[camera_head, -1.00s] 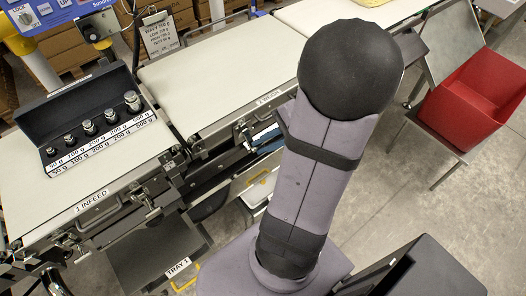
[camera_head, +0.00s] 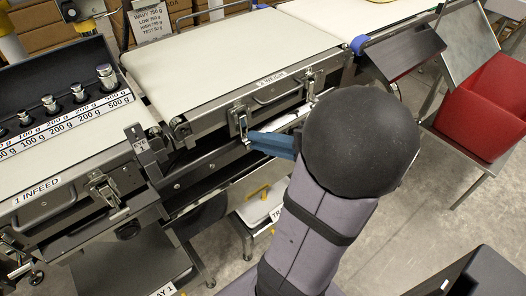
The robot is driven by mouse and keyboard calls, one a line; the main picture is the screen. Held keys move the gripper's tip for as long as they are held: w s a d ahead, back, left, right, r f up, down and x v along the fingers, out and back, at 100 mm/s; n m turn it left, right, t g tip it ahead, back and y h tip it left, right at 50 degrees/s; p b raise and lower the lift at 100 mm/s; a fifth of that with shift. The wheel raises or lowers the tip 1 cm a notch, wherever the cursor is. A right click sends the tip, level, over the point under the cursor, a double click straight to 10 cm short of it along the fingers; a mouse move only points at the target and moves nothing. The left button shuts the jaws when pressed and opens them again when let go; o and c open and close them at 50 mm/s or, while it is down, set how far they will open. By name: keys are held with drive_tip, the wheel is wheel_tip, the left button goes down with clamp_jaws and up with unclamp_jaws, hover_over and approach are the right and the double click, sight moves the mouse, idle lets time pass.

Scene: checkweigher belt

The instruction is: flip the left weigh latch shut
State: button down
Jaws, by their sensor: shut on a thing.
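The left weigh latch (camera_head: 240,122) is a small metal toggle latch on the front left of the weigh section, below the belt edge. My gripper (camera_head: 251,138) comes in from the right with its blue fingers at the lower end of this latch. It is shut on the latch's lever (camera_head: 246,142). The fingers cover part of the lever, and I cannot tell whether the latch is fastened. The right weigh latch (camera_head: 311,86) is farther right on the same front, past the handle (camera_head: 278,92).
The infeed section (camera_head: 60,190) with its own latch (camera_head: 103,187) is at left, bearing a black case of weights (camera_head: 60,75). A dark post (camera_head: 138,147) stands between the sections. A red bin (camera_head: 490,105) is at right. My arm hides the lower middle.

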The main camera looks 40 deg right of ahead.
drive_tip(key=shift+w+f+t+b, duration=0.2)
drive_tip(key=shift+t+b, duration=0.2)
drive_tip(key=shift+b, duration=0.15)
drive_tip(key=c, duration=1.8)
unclamp_jaws()
drive_tip(key=shift+s, duration=0.1)
drive_tip(key=p+v, duration=0.1)
drive_tip(key=v, duration=0.6)
drive_tip(key=shift+d, duration=0.1)
